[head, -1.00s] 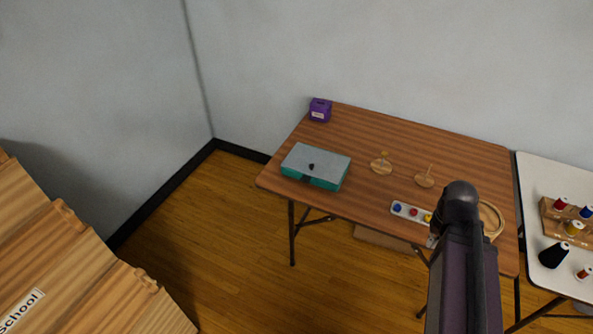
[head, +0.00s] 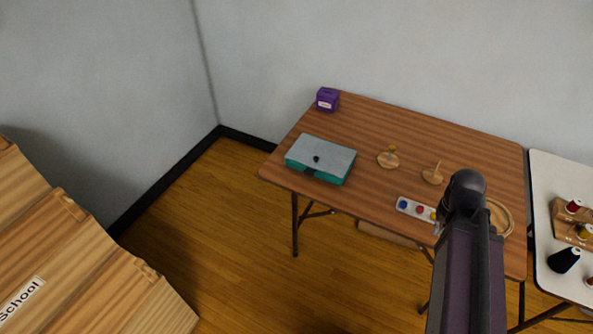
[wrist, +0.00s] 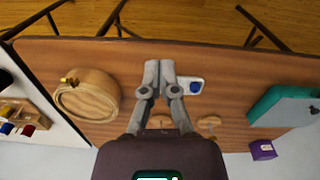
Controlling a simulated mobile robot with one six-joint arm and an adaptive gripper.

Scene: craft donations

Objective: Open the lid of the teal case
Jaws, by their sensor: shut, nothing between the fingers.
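The teal case (head: 330,177) sits at the left front of the brown table, its grey lid (head: 322,154) closed with a dark knob (head: 316,158) on it. In the wrist view the case (wrist: 270,105) is at the right edge, partly cut off, with its grey lid (wrist: 292,114) showing. My gripper (wrist: 159,65) is shut and empty, over the table and well to the side of the case. In the head view my arm hides most of the gripper.
The brown table (head: 440,130) also holds a purple box (head: 327,100), two wooden stands (head: 388,160) (head: 432,176), a white tray with coloured pieces (head: 411,208) and a round wooden hoop (head: 505,217). A white table (head: 545,170) with thread spools stands right. Wooden crates (head: 70,260) are front left.

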